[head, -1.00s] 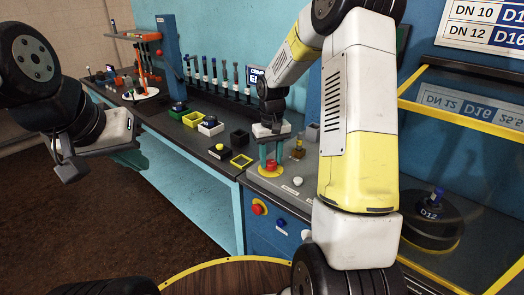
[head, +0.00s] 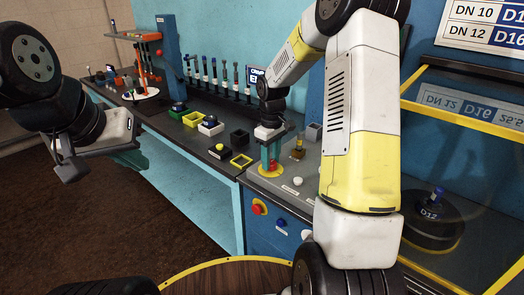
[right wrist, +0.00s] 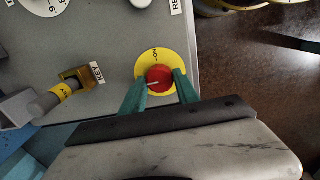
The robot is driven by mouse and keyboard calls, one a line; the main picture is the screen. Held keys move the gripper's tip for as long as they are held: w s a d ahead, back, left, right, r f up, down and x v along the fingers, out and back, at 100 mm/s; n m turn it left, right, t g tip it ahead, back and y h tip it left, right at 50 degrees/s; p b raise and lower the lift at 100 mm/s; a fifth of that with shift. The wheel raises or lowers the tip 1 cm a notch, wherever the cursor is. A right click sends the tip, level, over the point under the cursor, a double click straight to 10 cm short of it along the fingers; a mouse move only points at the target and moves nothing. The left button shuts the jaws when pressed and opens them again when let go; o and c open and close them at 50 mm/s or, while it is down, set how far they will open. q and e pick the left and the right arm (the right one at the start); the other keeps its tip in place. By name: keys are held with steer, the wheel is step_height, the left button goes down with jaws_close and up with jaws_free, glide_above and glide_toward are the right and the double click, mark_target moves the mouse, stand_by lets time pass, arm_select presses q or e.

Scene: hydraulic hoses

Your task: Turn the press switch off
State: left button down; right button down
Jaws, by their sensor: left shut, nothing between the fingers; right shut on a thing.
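The press switch is a red round knob (right wrist: 159,78) on a yellow disc (right wrist: 144,65) in the right wrist view. A white mark on the knob points to the left in that view, and a black label is printed on the disc. The knob also shows in the head view (head: 272,165), on the bench top. My right gripper (head: 270,160) points down with its green fingers on either side of the knob, shut on it. My left gripper (head: 72,168) is at the left of the head view, away from the bench, shut and empty.
A brass fitting with a key tag (right wrist: 75,80) stands beside the switch. A white button (head: 298,182) is on the bench nearby. A red button (head: 257,210) and a blue button (head: 281,222) are on the front panel.

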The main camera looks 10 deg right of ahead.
mark_target(271, 162)
stand_by(0.3)
steer(key=c, duration=0.9)
jaws_free()
step_height(271, 162, up, 7)
steer(key=shift+r, duration=0.45)
steer(key=shift+r, duration=0.15)
steer(key=s+a+r+m+t, duration=0.1)
steer(key=s+r+m+t, duration=0.2)
steer(key=s+r, duration=0.7)
steer(key=s+a+r+m+t+y, duration=0.1)
steer(key=s+m, duration=0.1)
steer(key=s, duration=0.5)
steer(key=s+r+m+t+y, duration=0.1)
steer(key=s+m+t, duration=0.1)
steer(key=s, duration=0.5)
steer(key=shift+s+a+r, duration=0.2)
steer(key=shift+a+r, duration=0.1)
steer(key=shift+a, duration=0.05)
